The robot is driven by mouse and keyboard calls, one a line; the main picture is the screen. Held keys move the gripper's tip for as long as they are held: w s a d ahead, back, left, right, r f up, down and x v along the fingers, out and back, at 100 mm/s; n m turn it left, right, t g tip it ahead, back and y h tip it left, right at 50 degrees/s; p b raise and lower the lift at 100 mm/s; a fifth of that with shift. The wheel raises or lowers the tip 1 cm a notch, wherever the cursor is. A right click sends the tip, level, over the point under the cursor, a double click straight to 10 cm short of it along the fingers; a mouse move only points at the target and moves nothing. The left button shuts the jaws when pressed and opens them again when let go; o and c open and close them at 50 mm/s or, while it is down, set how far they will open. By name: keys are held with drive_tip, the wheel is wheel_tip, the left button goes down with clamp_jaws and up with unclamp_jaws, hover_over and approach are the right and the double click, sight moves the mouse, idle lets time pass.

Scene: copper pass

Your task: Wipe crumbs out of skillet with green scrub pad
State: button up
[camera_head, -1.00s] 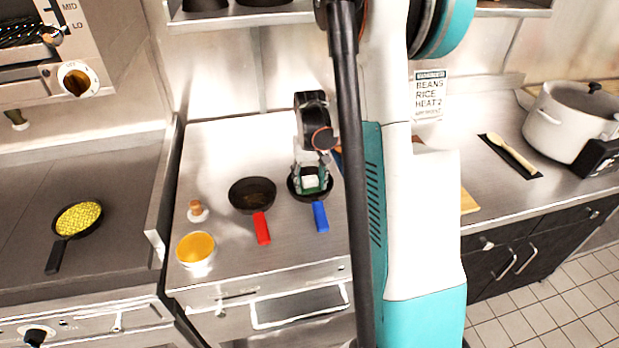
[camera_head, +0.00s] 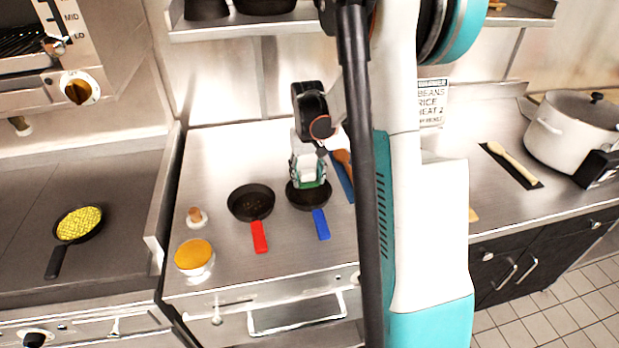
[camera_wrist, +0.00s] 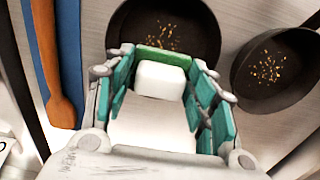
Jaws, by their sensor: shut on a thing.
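My gripper (camera_head: 308,178) is shut on the green scrub pad (camera_wrist: 163,57), which has a white block on it. It holds the pad at the far part of the blue-handled skillet (camera_head: 312,202). I cannot tell whether the pad touches the pan. In the wrist view, brown crumbs lie in this dark skillet (camera_wrist: 195,22), partly hidden by the gripper. The red-handled skillet (camera_head: 250,203) stands to the left. It shows at the right of the wrist view (camera_wrist: 300,92), also with crumbs inside.
A wooden spoon (camera_head: 341,158) on a blue mat lies just right of my gripper. An amber-topped container (camera_head: 194,256) and a small wooden-topped item (camera_head: 196,217) stand at left. A pan of yellow food (camera_head: 78,223) sits farther left. The front counter is clear.

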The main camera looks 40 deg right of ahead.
sight(308, 171)
drive_tip(key=shift+w+r, duration=0.15)
drive_tip(key=shift+r, duration=0.35)
drive_tip(key=shift+r+p, duration=1.2)
drive_tip(key=shift+r, duration=0.5)
